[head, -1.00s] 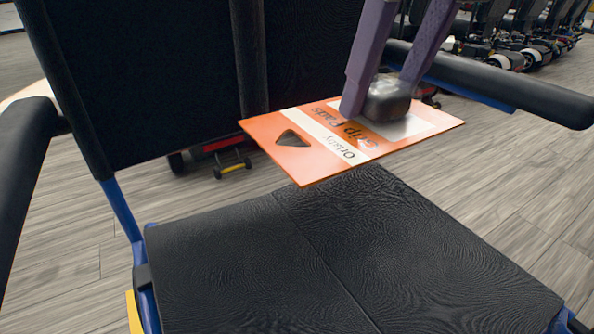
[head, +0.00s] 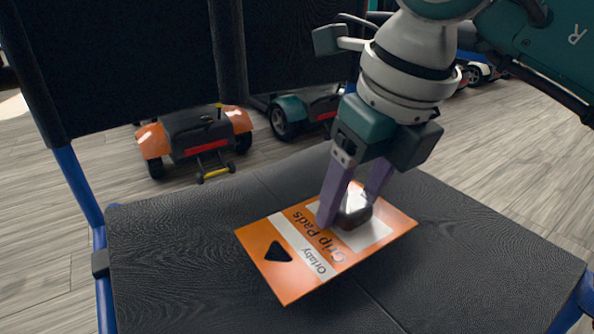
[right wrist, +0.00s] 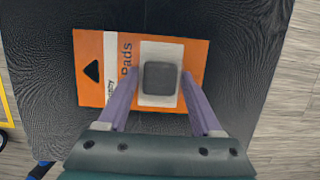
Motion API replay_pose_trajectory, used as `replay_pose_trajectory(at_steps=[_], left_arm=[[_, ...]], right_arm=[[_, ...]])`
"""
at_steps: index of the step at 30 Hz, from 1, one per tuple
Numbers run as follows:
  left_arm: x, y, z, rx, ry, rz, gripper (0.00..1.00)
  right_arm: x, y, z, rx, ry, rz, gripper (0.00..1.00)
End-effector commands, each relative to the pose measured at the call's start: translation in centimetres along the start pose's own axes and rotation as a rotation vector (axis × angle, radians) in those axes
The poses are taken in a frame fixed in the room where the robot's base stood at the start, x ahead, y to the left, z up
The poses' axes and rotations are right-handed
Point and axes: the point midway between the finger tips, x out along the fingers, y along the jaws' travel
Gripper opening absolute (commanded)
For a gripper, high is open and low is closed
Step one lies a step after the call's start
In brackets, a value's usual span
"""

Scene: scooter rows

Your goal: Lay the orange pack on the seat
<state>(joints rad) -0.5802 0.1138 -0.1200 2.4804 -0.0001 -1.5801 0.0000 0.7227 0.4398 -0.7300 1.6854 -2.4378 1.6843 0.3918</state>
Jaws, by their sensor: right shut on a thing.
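The orange pack (head: 288,255), a flat card marked "Grip Pads" with a dark lump on it, is at the black seat (head: 170,262), over its middle. It also shows in the right wrist view (right wrist: 90,85), with the seat around it. My right gripper (head: 345,222) comes down from above with its purple fingers on either side of the dark lump (right wrist: 160,78), shut on the pack. The pack looks low and nearly flat against the seat; I cannot tell whether its whole underside touches. My left gripper is not in view.
The black backrest (head: 110,60) rises behind the seat on blue frame tubes (head: 78,185). An orange scooter (head: 195,135) and a teal one (head: 300,112) stand on the wood floor behind. The seat is otherwise bare.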

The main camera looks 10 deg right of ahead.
Motion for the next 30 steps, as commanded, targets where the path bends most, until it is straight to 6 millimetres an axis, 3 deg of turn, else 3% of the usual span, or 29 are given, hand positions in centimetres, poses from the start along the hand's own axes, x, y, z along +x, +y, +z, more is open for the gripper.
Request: replay_pose_trajectory(at_steps=[2,22,23,30], left_arm=[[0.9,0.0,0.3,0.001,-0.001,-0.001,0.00],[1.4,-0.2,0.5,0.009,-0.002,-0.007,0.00],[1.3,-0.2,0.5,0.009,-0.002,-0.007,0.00],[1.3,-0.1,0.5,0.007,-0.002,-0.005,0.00]], right_arm=[[1.4,0.0,-0.4,0.001,0.002,0.000,0.10],[2.4,0.0,-0.7,0.000,0.001,-0.001,0.10],[2.3,0.0,-0.7,0.000,0.001,0.000,0.70],[2.3,0.0,-0.7,0.000,0.001,0.000,0.96]])
